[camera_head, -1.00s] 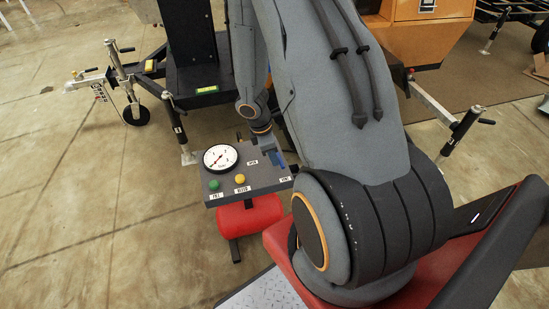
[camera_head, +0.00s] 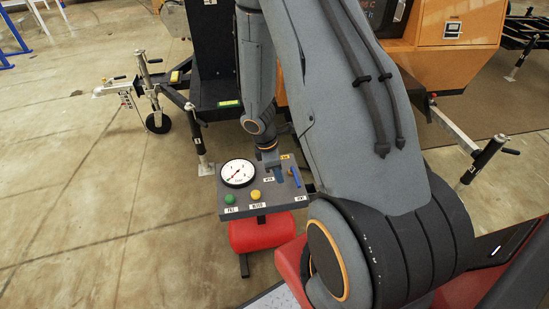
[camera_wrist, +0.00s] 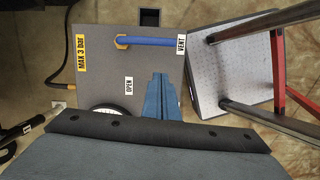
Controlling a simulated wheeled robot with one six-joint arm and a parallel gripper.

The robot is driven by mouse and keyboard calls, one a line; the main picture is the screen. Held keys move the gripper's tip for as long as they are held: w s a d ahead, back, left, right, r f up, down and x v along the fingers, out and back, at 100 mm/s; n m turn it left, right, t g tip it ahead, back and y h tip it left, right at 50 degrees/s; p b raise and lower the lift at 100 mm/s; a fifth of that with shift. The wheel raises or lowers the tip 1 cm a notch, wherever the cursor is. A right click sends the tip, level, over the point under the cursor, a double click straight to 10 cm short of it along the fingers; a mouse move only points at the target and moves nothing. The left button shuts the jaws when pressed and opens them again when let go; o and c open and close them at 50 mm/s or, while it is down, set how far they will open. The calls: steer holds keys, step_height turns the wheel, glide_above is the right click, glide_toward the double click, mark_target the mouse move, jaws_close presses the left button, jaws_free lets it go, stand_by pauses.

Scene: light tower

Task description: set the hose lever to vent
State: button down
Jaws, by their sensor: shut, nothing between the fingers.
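The grey panel (camera_head: 243,196) carries a blue hose lever (camera_head: 295,177). My gripper (camera_head: 279,174) is over the panel, left of the lever in the head view. In the wrist view my blue gripper fingers (camera_wrist: 160,95) are together and empty, with a visible gap between their tips and the lever. Whether they touch the panel cannot be told.
A chequered metal step (camera_wrist: 232,65) stands beside the panel.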

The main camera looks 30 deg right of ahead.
steer(key=v, duration=0.9)
